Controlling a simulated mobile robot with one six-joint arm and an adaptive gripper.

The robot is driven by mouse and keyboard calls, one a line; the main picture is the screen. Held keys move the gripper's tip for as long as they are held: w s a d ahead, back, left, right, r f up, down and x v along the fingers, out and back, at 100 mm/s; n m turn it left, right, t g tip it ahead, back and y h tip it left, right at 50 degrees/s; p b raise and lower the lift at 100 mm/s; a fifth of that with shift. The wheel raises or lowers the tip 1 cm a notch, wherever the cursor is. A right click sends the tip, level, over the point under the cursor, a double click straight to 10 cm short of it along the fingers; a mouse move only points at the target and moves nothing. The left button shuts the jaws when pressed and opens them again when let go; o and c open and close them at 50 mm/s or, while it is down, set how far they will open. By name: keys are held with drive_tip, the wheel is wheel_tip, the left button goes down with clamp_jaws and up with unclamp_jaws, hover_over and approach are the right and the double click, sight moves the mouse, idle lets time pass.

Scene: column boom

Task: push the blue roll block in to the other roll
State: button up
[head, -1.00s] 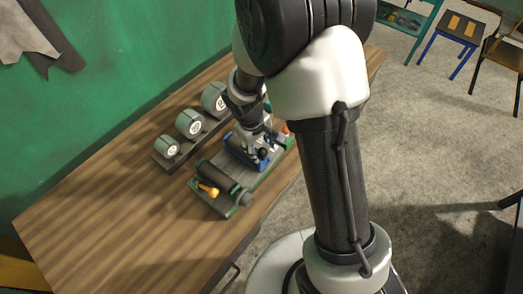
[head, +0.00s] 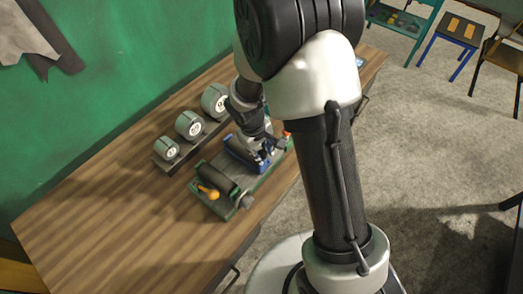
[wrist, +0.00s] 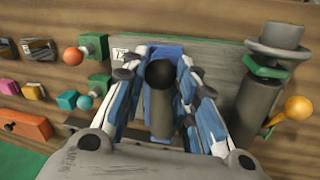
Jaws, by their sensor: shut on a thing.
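The blue roll block (head: 240,152) sits on a long green-edged base (head: 232,206) on the bench. It also shows in the wrist view (wrist: 168,49), behind a black ball knob (wrist: 160,73) on a grey post. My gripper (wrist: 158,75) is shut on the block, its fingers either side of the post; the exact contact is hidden. In the head view my gripper (head: 262,146) reaches down over the block. The other roll (head: 216,176), dark with a yellow handle (head: 208,191), lies at the base's near-left end. In the wrist view, grey plate separates the other roll (wrist: 255,110) from the block.
Several grey-green tape rolls (head: 189,125) stand in a row behind the base, on the wall side. Coloured knobs and small blocks (wrist: 66,102) line the left of the wrist view. The bench's left part (head: 90,210) is clear.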

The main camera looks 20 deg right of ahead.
clamp_jaws()
drive_tip(key=s+a+b, duration=0.2)
drive_tip(key=s+a, duration=0.1)
drive_tip(key=a, duration=0.2)
drive_tip(key=shift+s+b, duration=0.3)
drive_tip(key=shift+b, duration=0.05)
drive_tip(key=o, duration=0.8)
unclamp_jaws()
drive_tip(key=shift+c, duration=0.2)
drive_tip(key=shift+a+r, duration=0.1)
drive_tip(key=shift+r, duration=0.05)
wheel_tip(320, 180, up, 12)
drive_tip(key=s+a, duration=0.1)
drive_tip(key=a, duration=0.1)
drive_tip(key=shift+f, duration=0.2)
